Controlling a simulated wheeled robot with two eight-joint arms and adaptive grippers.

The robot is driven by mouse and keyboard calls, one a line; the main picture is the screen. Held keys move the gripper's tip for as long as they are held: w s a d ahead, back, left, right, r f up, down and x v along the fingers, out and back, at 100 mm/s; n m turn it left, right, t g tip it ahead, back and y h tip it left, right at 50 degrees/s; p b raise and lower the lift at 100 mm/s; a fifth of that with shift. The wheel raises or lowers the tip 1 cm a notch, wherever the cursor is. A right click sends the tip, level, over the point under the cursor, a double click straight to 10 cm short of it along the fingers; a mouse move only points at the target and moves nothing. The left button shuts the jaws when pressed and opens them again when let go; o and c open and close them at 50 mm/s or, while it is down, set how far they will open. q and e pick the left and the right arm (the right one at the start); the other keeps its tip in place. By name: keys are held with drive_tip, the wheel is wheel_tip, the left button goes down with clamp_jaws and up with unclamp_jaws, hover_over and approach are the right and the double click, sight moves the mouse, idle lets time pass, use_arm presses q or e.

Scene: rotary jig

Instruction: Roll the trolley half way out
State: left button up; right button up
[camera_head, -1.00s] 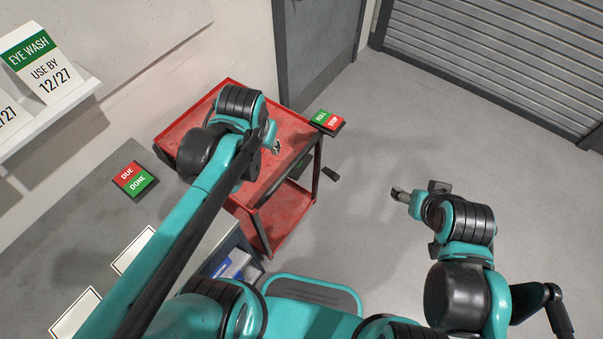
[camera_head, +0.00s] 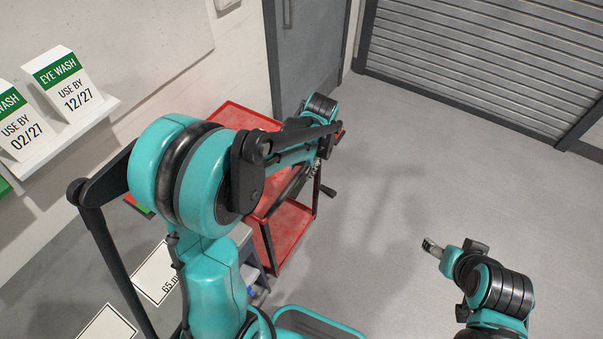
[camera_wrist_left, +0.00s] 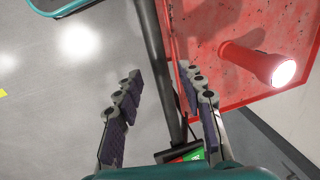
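The trolley has red trays and dark corner posts. In the head view its top tray (camera_head: 240,118) is mostly behind my left arm, and its lower tray (camera_head: 288,230) shows below. My left gripper (camera_wrist_left: 160,76) is open at the trolley's far right corner. In the left wrist view a dark post (camera_wrist_left: 152,45) runs between its spread fingers; I cannot tell whether they touch it. In the head view this gripper (camera_head: 313,172) is small and partly hidden. My right gripper (camera_head: 432,247) is over bare floor, away from the trolley; its fingers are too small to judge.
A red flashlight (camera_wrist_left: 250,63) lies on the red tray. A green label (camera_wrist_left: 190,157) is on a dark block by the trolley's corner. A grey door (camera_head: 308,50) and roller shutter (camera_head: 480,55) stand behind. The floor (camera_head: 400,180) right of the trolley is clear.

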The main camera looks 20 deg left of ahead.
use_arm(q)
drive_tip(key=shift+a+f, duration=0.25)
drive_tip(key=shift+f, duration=0.7)
use_arm(e)
drive_tip(key=shift+f, duration=0.3)
use_arm(q)
clamp_jaws()
